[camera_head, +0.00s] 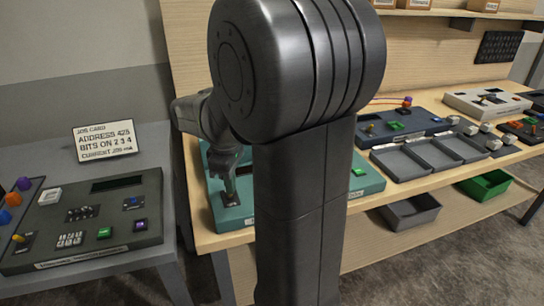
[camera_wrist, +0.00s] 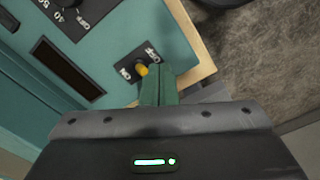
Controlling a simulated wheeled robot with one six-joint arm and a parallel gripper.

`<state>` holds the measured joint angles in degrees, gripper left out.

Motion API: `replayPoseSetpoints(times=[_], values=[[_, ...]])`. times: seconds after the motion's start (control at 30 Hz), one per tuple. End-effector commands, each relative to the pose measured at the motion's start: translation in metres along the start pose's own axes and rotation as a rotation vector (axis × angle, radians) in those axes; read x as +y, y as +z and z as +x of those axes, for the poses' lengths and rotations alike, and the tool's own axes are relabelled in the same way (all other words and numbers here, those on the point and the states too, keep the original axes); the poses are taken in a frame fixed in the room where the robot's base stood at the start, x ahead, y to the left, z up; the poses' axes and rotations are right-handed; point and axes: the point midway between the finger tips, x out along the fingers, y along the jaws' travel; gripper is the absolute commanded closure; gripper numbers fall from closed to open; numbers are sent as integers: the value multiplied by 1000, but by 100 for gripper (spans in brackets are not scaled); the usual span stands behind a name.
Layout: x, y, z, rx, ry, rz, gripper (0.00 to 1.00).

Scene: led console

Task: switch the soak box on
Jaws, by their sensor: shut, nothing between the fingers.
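The teal box (camera_head: 366,182) stands on the wooden bench, largely hidden behind my arm in the head view; its name label is not readable. In the wrist view, the teal box (camera_wrist: 113,30) carries a black switch plate (camera_wrist: 131,59) marked ON and OFF, with a yellow-tipped toggle (camera_wrist: 141,69). I cannot tell which way the toggle leans. My gripper (camera_wrist: 157,72) has green fingers, shut and empty, with the tips right beside the toggle; contact is unclear. In the head view my gripper (camera_head: 230,188) is low over the box's left end.
On the teal box are a dial (camera_wrist: 72,12) and a dark display window (camera_wrist: 66,66). A grey console (camera_head: 85,220) with a job card (camera_head: 104,141) stands at left. Grey trays (camera_head: 400,162) and a blue box (camera_head: 402,126) lie to the right on the bench.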

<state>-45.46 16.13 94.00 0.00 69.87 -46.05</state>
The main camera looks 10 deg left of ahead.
Motion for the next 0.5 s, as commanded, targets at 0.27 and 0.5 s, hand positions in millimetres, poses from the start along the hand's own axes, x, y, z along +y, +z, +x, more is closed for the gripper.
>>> replayPoseSetpoints(times=[0.27,0.5], values=[[0,0,7,-1,-1,0,100],[0,0,14,-1,-1,0,100]])
